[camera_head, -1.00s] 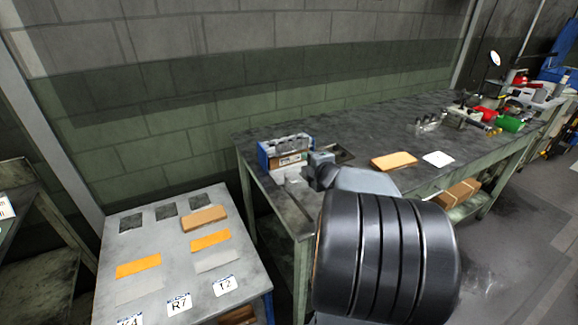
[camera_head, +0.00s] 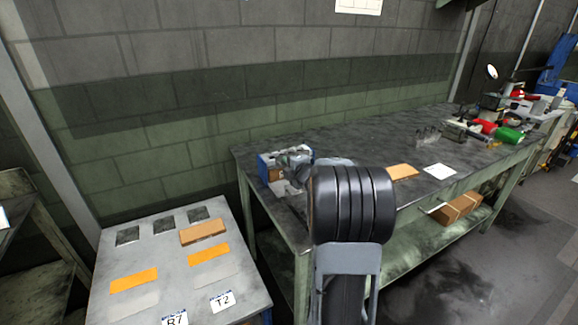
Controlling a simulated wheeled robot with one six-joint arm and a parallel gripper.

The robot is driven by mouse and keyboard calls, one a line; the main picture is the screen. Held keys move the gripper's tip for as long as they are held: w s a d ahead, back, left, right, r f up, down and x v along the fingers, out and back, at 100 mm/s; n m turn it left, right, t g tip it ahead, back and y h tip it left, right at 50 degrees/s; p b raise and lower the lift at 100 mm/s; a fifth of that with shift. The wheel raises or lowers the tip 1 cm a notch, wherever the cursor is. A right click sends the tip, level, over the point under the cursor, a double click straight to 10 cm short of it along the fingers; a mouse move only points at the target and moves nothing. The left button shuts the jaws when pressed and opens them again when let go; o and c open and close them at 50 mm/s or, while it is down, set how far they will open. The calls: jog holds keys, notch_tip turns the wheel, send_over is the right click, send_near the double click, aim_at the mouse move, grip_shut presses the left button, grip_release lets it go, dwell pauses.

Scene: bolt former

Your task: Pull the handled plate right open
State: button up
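I cannot make out a handled plate for certain. A small blue and white box-like unit (camera_head: 268,170) stands at the left end of the dark workbench (camera_head: 350,143). My gripper (camera_head: 296,160) is at this unit, over its top right side. It is small, grey and partly hidden by my black arm link, so its fingers cannot be told apart. Whether it touches the unit or grips anything is not clear.
A low grey table (camera_head: 190,268) with orange and tan blocks and labels stands at front left. An orange block (camera_head: 402,171) and a white card (camera_head: 439,171) lie on the bench. A brown box (camera_head: 458,207) sits on its lower shelf. A brick wall is behind.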

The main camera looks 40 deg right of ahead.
jog(key=shift+w+f, duration=0.1)
jog(key=shift+w, duration=0.2)
grip_shut()
dwell(0.5)
